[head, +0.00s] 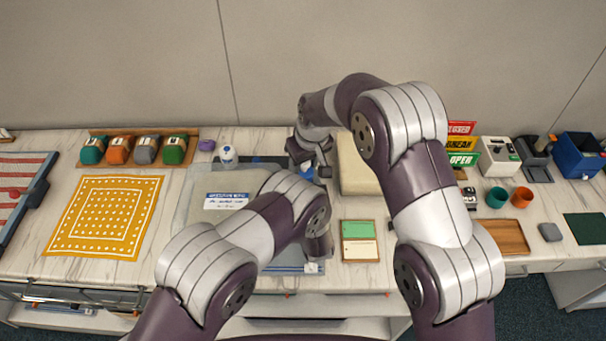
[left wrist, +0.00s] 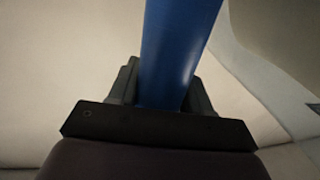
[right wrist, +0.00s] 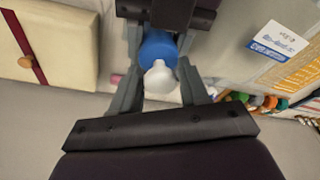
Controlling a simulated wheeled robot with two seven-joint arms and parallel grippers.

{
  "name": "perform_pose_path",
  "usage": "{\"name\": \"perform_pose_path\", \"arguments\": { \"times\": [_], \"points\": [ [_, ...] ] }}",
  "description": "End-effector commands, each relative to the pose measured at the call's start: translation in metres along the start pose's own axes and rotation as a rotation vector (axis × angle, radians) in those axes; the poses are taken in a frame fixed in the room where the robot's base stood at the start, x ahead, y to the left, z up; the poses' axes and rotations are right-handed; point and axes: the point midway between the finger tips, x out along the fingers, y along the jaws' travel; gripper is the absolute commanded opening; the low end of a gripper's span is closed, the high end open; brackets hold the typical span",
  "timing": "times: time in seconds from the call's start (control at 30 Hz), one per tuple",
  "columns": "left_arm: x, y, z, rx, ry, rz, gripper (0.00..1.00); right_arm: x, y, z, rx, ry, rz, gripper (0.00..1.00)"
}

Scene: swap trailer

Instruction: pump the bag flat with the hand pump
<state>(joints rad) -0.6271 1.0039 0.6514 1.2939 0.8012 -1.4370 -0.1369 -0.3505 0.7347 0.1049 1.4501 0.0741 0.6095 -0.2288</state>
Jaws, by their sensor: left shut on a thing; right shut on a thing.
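The clear bag (head: 192,205) lies on the counter left of centre, with a white and blue label (head: 226,201) on top; my left arm covers its right part. The label also shows in the right wrist view (right wrist: 277,42). In the left wrist view my left gripper (left wrist: 160,82) is shut on the blue barrel of the hand pump (left wrist: 178,45). In the right wrist view my right gripper (right wrist: 158,52) is shut on the pump by its white knob end (right wrist: 159,77). In the head view my right gripper (head: 310,158) is behind the bag's right side. The pump's lower end is hidden.
A cream box (head: 357,172) stands right of my right gripper. A tray with green and cream cards (head: 359,241) lies in front of it. A white and blue bottle (head: 228,156) stands behind the bag. A yellow patterned cloth (head: 105,217) lies left. A wooden tray (head: 507,236) lies right.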

Motion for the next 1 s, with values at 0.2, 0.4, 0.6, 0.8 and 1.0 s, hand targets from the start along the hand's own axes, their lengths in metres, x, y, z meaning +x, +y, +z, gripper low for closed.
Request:
{"name": "perform_pose_path", "arguments": {
  "times": [0.2, 0.4, 0.6, 0.8, 1.0],
  "points": [
    [0.000, 0.000, 0.001, 0.001, -0.002, 0.000, 0.07, -0.019, 0.000, -0.006, 0.000, 0.005, 0.001, 0.17],
    [0.000, 0.000, 0.001, 0.001, -0.002, 0.000, 0.07, -0.034, 0.000, -0.010, 0.000, 0.005, 0.001, 0.17],
    [0.000, 0.000, 0.001, 0.002, -0.002, 0.000, 0.07, -0.051, 0.000, -0.014, 0.000, 0.007, 0.001, 0.17],
    [0.000, 0.000, 0.001, 0.002, -0.003, 0.000, 0.07, -0.066, 0.000, -0.018, 0.000, 0.008, 0.001, 0.17],
    [-0.001, 0.000, 0.001, 0.002, -0.003, 0.000, 0.07, -0.079, 0.000, -0.022, 0.000, 0.008, 0.001, 0.17]
  ]
}}
